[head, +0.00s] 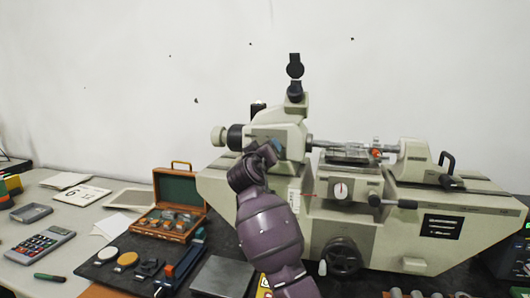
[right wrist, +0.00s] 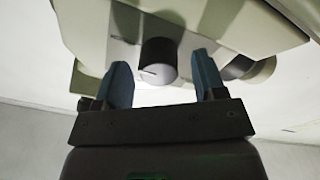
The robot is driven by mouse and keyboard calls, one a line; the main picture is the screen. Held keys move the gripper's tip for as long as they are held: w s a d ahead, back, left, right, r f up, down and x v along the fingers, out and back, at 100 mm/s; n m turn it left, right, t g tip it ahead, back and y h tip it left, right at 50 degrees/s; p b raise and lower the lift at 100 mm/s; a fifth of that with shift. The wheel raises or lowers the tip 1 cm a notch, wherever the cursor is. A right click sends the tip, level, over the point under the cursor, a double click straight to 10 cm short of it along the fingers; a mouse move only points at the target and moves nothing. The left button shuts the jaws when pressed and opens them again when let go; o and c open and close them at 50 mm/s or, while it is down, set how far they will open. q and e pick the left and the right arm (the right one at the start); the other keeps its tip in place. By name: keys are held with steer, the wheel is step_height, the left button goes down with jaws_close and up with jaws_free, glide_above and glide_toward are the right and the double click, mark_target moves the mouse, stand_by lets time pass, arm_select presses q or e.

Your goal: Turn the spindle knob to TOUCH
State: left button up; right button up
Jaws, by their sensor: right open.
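The grey-green bench machine (head: 440,228) stands on the dark bench. A dark round knob (right wrist: 158,60) shows in the right wrist view on the machine's pale face, with a thin mark on the plate to its left. My right gripper (right wrist: 163,80) is open, with one blue-grey finger on each side of the knob and gaps between. In the head view my purple right arm reaches up to the machine's headstock (head: 290,128), and its wrist hides the knob. No lettering by the knob is readable. My left gripper is out of view.
A wooden case (head: 180,197) of small parts lies open left of my arm. A mat with round pieces and tools, a calculator (head: 40,243) and a grey plate (head: 222,277) lie nearby. A black handwheel (head: 342,256) sits on the machine's front.

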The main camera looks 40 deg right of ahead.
steer(key=v, duration=1)
steer(key=shift+s+a, duration=0.3)
steer(key=shift+a+f, duration=0.1)
steer(key=shift+f, duration=0.05)
